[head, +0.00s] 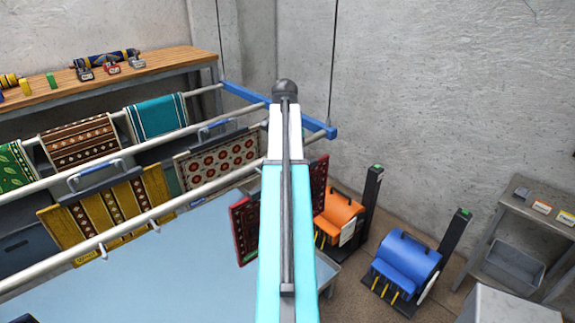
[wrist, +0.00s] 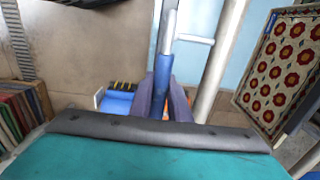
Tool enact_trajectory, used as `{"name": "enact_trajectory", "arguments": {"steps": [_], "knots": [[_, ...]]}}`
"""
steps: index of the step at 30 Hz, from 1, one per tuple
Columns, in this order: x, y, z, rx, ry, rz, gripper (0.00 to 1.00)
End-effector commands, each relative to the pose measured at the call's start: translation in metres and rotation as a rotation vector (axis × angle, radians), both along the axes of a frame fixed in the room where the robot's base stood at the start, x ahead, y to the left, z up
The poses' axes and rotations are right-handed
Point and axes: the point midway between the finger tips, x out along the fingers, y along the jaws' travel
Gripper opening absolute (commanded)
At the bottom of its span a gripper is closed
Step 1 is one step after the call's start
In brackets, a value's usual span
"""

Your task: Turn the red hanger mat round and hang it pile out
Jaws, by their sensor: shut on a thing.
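The red hanger mat (head: 245,226) hangs behind my arm in the head view. Its dark red patterned face shows on the left of the arm, and a narrow strip on the right; the middle is hidden. My gripper (wrist: 164,100) is hidden by the arm in the head view. In the wrist view it is shut around the blue hanger handle. Below it lies a dark clamp bar (wrist: 160,132) with a plain teal face under it, apparently the mat's back.
White rails (head: 180,205) run close by on the left, holding a yellow striped mat (head: 110,215) and a cream mat with red flowers (head: 218,160), also in the wrist view (wrist: 280,70). Orange (head: 338,212) and blue (head: 405,262) machines stand on the floor to the right.

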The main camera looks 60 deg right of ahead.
Motion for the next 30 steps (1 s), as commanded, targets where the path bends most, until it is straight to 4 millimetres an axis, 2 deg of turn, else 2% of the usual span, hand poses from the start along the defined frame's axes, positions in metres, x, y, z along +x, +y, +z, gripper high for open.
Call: {"name": "enact_trajectory", "arguments": {"steps": [21, 30], "knots": [[0.032, -0.011, -0.001, -0.001, -0.001, 0.0, 0.0], [0.03, -0.01, -0.016, -0.001, -0.001, 0.0, 0.0]]}}
